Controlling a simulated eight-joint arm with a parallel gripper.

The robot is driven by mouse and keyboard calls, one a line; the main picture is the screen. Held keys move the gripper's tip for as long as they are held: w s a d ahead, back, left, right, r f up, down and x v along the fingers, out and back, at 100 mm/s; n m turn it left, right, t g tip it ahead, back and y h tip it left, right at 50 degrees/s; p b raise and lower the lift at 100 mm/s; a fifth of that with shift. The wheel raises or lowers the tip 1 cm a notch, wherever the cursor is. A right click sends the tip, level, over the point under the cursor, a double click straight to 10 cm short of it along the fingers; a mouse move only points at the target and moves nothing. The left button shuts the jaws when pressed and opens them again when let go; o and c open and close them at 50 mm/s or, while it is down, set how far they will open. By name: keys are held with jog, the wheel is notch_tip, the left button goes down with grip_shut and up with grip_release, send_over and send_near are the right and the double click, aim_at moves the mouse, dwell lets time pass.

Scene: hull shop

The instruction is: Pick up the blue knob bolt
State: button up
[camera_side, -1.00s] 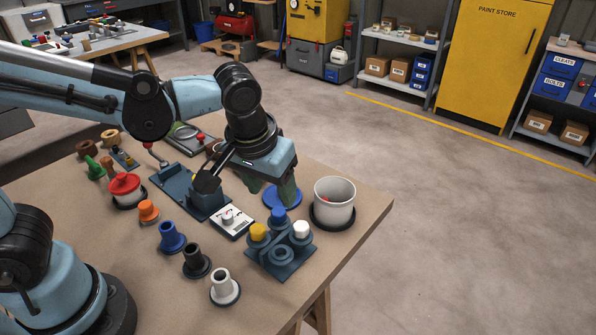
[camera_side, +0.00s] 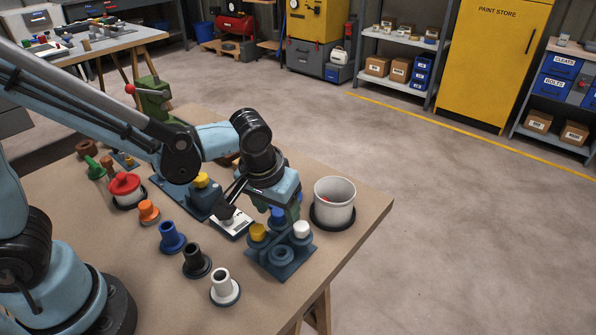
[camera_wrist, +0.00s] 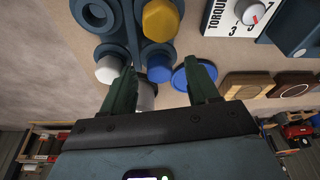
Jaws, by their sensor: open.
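The blue knob bolt (camera_wrist: 159,66) stands in a dark blue rack (camera_side: 276,267) at the table's right side. In the side view its blue head (camera_side: 277,215) is partly hidden by my gripper (camera_side: 288,208). In the wrist view my gripper (camera_wrist: 160,78) is open, with one green finger on each side of the blue head. I cannot tell whether the fingers touch it. A yellow knob bolt (camera_side: 258,232) and a white knob bolt (camera_side: 301,229) stand in the same rack. One socket at the front of the rack is empty.
A grey-white bin (camera_side: 334,201) stands right behind the rack. A torque dial card (camera_side: 231,225) lies to the left. Blue, black and white flanged pieces (camera_side: 172,238) stand in front left. The table's right edge is close.

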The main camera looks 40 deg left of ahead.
grip_shut()
dwell(0.3)
jog(key=shift+r, duration=0.15)
